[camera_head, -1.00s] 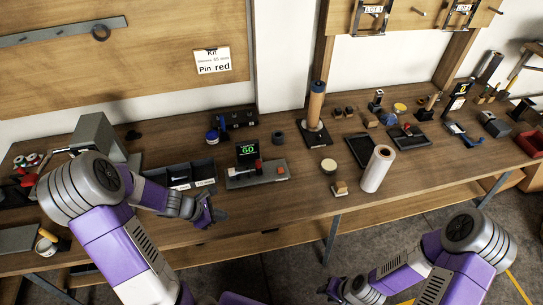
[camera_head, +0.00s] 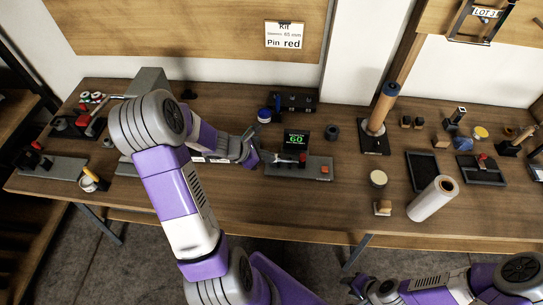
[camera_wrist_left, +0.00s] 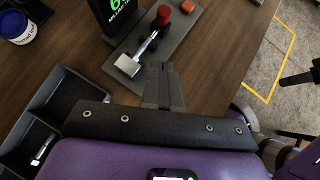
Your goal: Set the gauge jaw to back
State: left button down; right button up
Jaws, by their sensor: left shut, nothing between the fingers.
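The gauge (camera_head: 303,165) is a flat grey plate on the bench with a small black display (camera_head: 296,139) showing green GO text. A red knob (camera_head: 303,158) and a metal bar stand on the plate, with an orange-red button (camera_head: 325,169) at its right. In the left wrist view, the red knob (camera_wrist_left: 163,15) tops a silver bar that ends in a metal block (camera_wrist_left: 128,65). My left gripper (camera_head: 262,158) is shut and empty at the plate's left end. Its fingers (camera_wrist_left: 160,88) appear just beside the metal block; contact cannot be told. My right gripper (camera_head: 357,285) is low, away from the bench.
A black divided tray (camera_wrist_left: 60,105) lies left of the gauge, with a blue-and-white jar (camera_wrist_left: 17,27) behind it. Bare bench lies in front of the gauge.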

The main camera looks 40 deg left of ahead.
aim_at(300, 159)
pick_arm(q)
jog(key=b+x, duration=0.2)
jog(key=x, duration=0.6)
jog(key=shift+s, duration=0.1)
jog(key=shift+w+d+r, duration=0.1)
jog(key=shift+w+d, duration=0.25)
jog(key=shift+w, duration=0.2)
jog(key=shift+w+d+r, duration=0.1)
jog(key=shift+w+d, duration=0.2)
jog(key=shift+w, duration=0.25)
jog(key=shift+w+d, duration=0.3)
jog(key=shift+w, duration=0.3)
jog(key=shift+w+d+f+b, duration=0.1)
jog(key=shift+w+d+b, duration=0.3)
jog(key=shift+d, duration=0.2)
jog(key=shift+w+d+b, duration=0.25)
jog(key=shift+d+b, duration=0.15)
jog(key=shift+d, duration=0.2)
jog(key=shift+w+d, duration=0.1)
jog(key=shift+d, duration=0.1)
